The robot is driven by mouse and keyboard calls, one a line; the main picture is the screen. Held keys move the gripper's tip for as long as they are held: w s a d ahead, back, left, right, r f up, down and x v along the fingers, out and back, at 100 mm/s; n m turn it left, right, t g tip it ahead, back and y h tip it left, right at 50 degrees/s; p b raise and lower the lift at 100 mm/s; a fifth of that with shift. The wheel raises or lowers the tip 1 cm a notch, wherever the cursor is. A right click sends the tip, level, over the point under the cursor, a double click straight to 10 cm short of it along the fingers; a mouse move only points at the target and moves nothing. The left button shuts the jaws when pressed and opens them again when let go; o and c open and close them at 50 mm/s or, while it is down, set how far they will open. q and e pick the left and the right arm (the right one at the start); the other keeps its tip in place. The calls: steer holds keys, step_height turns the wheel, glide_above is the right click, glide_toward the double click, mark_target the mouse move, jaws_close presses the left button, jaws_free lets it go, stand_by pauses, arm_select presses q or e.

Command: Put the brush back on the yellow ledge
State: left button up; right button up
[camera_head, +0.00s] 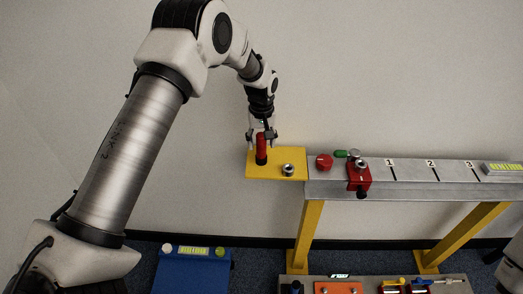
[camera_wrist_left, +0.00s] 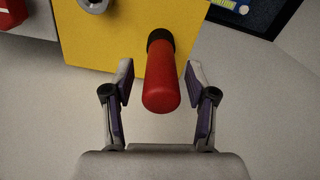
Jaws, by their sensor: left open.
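The yellow ledge (camera_head: 265,171) sticks out at the left end of the grey beam. A red cylinder with a black lower end, seemingly the brush (camera_head: 261,147), stands upright on the ledge. In the left wrist view the red handle (camera_wrist_left: 161,88) points toward the camera over the yellow ledge (camera_wrist_left: 105,45). My left gripper (camera_head: 262,136) is above the ledge with its fingers open on both sides of the handle. In the left wrist view the open fingers (camera_wrist_left: 160,100) show gaps to the handle. Bristles are not visible. My right gripper is not in view.
A metal ring or nut (camera_head: 288,169) sits on the ledge right of the brush. A red knob (camera_head: 324,161) and a red block (camera_head: 359,177) are on the grey beam (camera_head: 405,172). A blue box (camera_head: 192,270) stands below left. Wall space left of the ledge is free.

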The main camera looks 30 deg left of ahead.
arm_select(q)
step_height(320, 180, up, 8)
steer(key=shift+f+b, duration=0.15)
steer(key=shift+b, duration=0.7)
steer(key=shift+r, duration=0.45)
